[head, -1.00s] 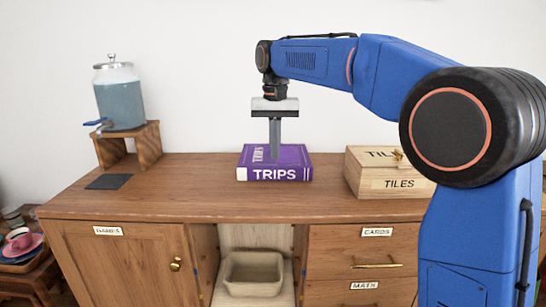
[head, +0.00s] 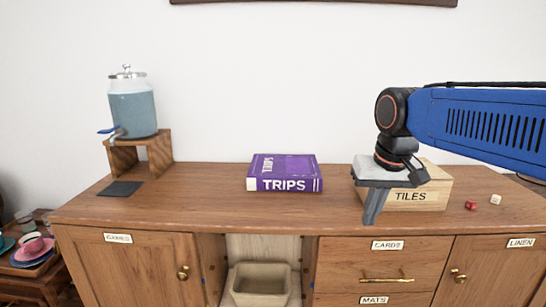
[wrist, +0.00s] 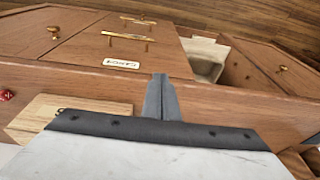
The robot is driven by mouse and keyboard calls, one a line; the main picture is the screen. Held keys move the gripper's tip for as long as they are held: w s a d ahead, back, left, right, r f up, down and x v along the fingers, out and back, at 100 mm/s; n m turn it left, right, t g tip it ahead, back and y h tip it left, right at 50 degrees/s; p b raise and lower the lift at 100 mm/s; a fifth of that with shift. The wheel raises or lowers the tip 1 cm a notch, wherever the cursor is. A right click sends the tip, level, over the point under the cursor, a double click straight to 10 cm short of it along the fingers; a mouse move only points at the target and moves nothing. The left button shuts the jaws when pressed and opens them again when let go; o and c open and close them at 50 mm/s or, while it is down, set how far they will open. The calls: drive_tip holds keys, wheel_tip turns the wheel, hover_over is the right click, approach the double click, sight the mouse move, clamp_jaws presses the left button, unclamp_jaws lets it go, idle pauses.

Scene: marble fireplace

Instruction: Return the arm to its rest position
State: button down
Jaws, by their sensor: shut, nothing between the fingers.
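My gripper (head: 373,207) hangs at the right in the head view, pointing down, with its fingers together and nothing between them. It is in front of the wooden TILES box (head: 432,193) and hides its left part. In the wrist view my shut fingers (wrist: 161,85) point toward the front edge of the sideboard, with the drawer fronts beyond. My blue forearm reaches in from the right edge of the head view.
A purple TRIPS book (head: 284,173) lies on the sideboard top (head: 210,205). A drink dispenser (head: 133,108) stands on a wooden stand (head: 157,153) at the left, near a dark mat (head: 120,188). Red (head: 471,205) and pale (head: 495,199) dice lie right of the box. The centre front is clear.

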drive_tip(key=s+d+f+t, duration=0.1)
drive_tip(key=s+d+f, duration=0.2)
drive_tip(key=s+f, duration=0.4)
drive_tip(key=s+d+f+t, duration=0.1)
drive_tip(key=s+d+f, duration=0.2)
drive_tip(key=s+f, duration=0.4)
drive_tip(key=shift+s+d, duration=0.4)
drive_tip(key=shift+s, duration=0.65)
